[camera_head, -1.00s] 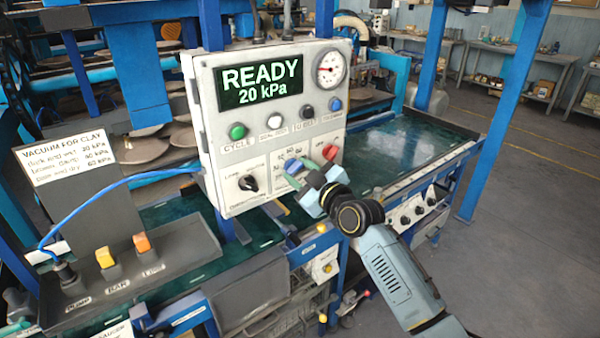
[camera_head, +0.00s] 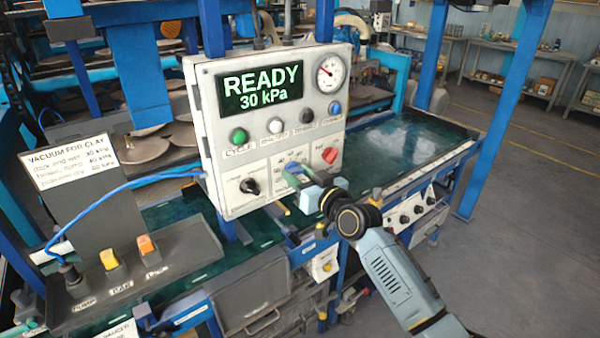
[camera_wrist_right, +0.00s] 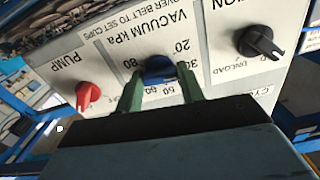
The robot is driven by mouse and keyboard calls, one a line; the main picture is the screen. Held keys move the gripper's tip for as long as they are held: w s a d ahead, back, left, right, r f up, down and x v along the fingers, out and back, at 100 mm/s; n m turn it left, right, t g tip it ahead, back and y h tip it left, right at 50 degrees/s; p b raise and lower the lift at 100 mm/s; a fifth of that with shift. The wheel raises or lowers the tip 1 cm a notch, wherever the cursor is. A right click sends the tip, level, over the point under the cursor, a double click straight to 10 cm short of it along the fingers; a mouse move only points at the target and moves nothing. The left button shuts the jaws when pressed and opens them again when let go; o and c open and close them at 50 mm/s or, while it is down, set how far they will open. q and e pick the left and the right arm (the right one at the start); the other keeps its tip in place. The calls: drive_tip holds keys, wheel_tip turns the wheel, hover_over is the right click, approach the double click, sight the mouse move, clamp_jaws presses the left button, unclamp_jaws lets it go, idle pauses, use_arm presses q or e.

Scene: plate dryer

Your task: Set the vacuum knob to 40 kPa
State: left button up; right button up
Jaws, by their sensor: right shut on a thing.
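The control box (camera_head: 222,120) stands upright, and its green display (camera_head: 258,90) reads "READY 30 kPa". The blue vacuum knob (camera_wrist_right: 158,70) sits on the panel under the label "VACUUM kPa" in the right wrist view, with numbers around it. My right gripper (camera_wrist_right: 158,88) is shut on this knob, one green finger on each side. In the head view my right gripper (camera_head: 296,176) covers most of the knob and part of its scale. The round gauge (camera_head: 331,73) has a needle, too small to read exactly. My left gripper is not in view.
A red pump knob (camera_wrist_right: 88,94) and a black knob (camera_wrist_right: 260,42) flank the vacuum knob. Several coloured buttons (camera_head: 239,136) sit above. A sign (camera_head: 70,163) lists vacuum values for clay at left. Open floor lies to the right.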

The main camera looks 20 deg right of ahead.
drive_tip(key=m+p, duration=0.1)
drive_tip(key=m, duration=0.3)
drive_tip(key=shift+m, duration=0.3)
drive_tip(key=shift+m+p, duration=0.4)
drive_tip(key=shift+m, duration=1.5)
drive_tip(key=o, duration=1)
drive_tip(key=shift+s, duration=0.1)
drive_tip(key=v, duration=1.3)
drive_tip(key=shift+b, duration=0.35)
